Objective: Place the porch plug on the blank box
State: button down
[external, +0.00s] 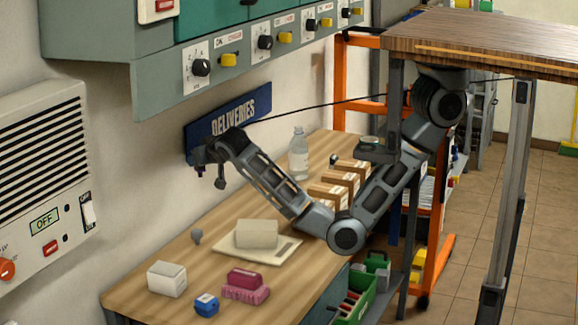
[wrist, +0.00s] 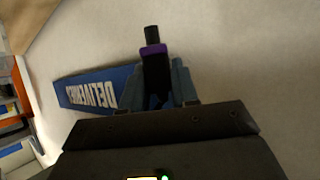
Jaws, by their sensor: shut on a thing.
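My gripper (external: 203,160) is at the wall end of my bent arm, above the workbench and in front of the blue DELIVERIES sign. In the wrist view my gripper (wrist: 157,82) is shut on a dark plug with a purple band (wrist: 153,50), which points away from the wrist; I take it for the porch plug. Its finer details are too dark to read. A plain whitish box (external: 167,279) sits at the bench's front left, well below and apart from my gripper. I cannot tell for sure whether it is the blank box.
The DELIVERIES sign (external: 228,122) is on the wall behind my gripper. A switch panel (external: 250,60) overhangs above.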

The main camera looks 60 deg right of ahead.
jog(key=s+a+n+y+b, duration=0.1)
jog(key=s+a, duration=0.4)
jog(key=a, duration=0.5)
jog(key=s+a, duration=0.4)
jog(key=a, duration=0.6)
jog(key=p, duration=0.1)
send_over(166, 268)
jog(key=shift+t, duration=0.3)
notch_tip(166, 268, down, 7)
jog(key=shift+r, duration=0.2)
notch_tip(166, 268, down, 4)
jog(key=shift+r+p, duration=0.2)
jog(key=shift+p, duration=0.45)
jog(key=shift+f, duration=0.2)
jog(key=shift+f+b, duration=0.2)
jog(key=shift+b, duration=0.1)
jog(key=c, duration=0.8)
grip_release()
jog(key=shift+c, duration=0.2)
jog(key=shift+r, duration=0.15)
